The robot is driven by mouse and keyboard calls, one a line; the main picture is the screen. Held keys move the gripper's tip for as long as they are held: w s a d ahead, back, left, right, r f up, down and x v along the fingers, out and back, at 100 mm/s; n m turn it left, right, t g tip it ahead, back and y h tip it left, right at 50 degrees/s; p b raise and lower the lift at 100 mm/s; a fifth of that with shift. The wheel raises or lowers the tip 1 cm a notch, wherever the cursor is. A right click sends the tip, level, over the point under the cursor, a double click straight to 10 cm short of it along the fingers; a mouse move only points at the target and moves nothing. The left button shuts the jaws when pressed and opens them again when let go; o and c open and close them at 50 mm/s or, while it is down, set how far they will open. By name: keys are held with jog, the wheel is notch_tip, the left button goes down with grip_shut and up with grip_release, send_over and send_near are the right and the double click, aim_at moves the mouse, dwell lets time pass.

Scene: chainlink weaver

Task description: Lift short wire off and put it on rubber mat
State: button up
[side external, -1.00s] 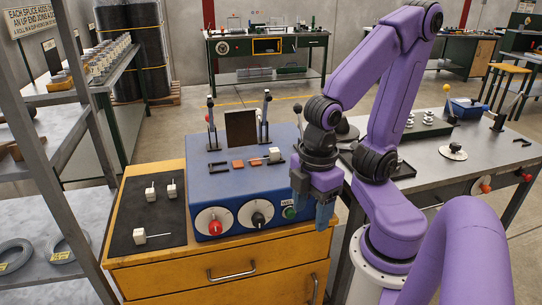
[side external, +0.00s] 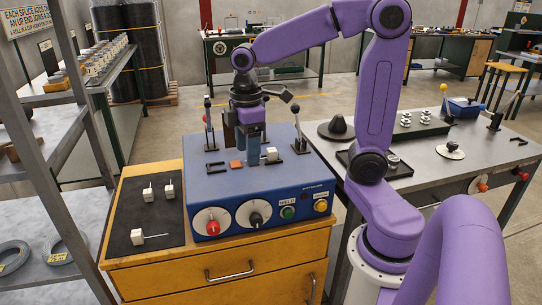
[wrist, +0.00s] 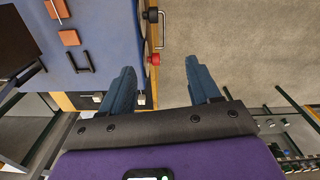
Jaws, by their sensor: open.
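A white block (side external: 271,155) sits at a small black stand on top of the blue welder box (side external: 205,190), and I take it to carry the short wire. The wire's left part is hidden by my gripper or too small to make out. My gripper (side external: 251,146) hangs fingers down over the welder top, just left of the block, and looks empty. In the wrist view its two blue fingers (wrist: 160,92) are spread apart. The black rubber mat (side external: 150,190) lies on the yellow cabinet left of the welder.
Several white blocks with wires are on the mat: two upright ones (side external: 148,195) at the back and one with a wire lying sideways (side external: 138,237) in front. An orange piece (side external: 236,164) and black lever posts stand on the welder. The mat's middle is bare.

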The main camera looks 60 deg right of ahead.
jog(key=w+d+r+m, duration=0.1)
jog(key=w+d, duration=0.2)
jog(key=d, duration=0.3)
jog(key=w+d+r, duration=0.2)
jog(key=w+d, duration=0.1)
jog(key=d, duration=0.2)
send_over(268, 150)
jog(key=shift+m, duration=0.4)
jog(key=f, duration=1)
jog(key=shift+d+f, duration=0.15)
jog(key=shift+d, duration=0.1)
jog(key=shift+a+f, duration=0.15)
jog(key=shift+f, duration=2.85)
jog(key=c, duration=1.1)
